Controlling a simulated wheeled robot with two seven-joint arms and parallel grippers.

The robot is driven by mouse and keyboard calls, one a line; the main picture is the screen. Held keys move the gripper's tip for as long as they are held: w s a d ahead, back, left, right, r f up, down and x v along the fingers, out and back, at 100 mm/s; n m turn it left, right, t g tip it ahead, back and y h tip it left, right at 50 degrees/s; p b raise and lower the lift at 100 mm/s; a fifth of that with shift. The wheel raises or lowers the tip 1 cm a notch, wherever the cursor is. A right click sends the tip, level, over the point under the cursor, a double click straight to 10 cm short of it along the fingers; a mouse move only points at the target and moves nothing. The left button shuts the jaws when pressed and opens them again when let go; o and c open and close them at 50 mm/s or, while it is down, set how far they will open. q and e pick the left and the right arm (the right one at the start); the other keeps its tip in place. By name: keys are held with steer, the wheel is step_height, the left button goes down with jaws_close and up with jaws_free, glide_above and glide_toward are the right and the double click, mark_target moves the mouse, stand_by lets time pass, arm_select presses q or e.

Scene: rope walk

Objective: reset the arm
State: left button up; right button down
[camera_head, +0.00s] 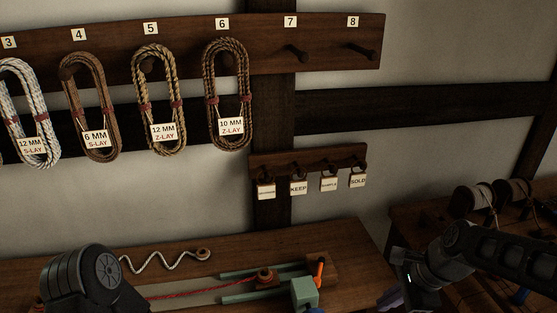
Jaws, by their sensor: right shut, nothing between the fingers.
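My right arm comes in from the right edge at the bottom right. Its gripper (390,298) is low in the picture, shut and empty, over the right end of the workbench (345,240). It touches nothing that I can see. The rounded dark link at the bottom left is part of my left arm; my left gripper is out of view.
Coiled ropes (227,95) hang on a numbered peg board (270,50); pegs 7 and 8 are bare. Small tags hang on a lower rack (308,160). The bench holds a wavy white cord (165,262), red cord (200,291) and a green block (304,292). Spools (480,197) stand right.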

steer(key=w+a+f+n+t+h, duration=0.1)
steer(key=a+f+n, duration=0.2)
steer(key=f+n, duration=0.4)
steer(key=w+a+f+n+t, duration=0.1)
steer(key=w+a+f+n, duration=0.2)
steer(key=f, duration=0.5)
steer(key=s+a+f+n+g, duration=0.1)
steer(key=s+a+f+n, duration=0.1)
steer(key=s+f, duration=0.3)
steer(key=s+a+f+n+g+y, duration=0.1)
steer(key=s+a+f, duration=0.3)
steer(key=s, duration=0.5)
steer(key=s+a+f+n+g, duration=0.2)
steer(key=s+a+f, duration=0.1)
steer(key=s+f, duration=0.4)
steer(key=shift+s+a+f+n, duration=0.3)
steer(key=shift+s+a+n, duration=0.05)
steer(key=shift+a+n, duration=0.05)
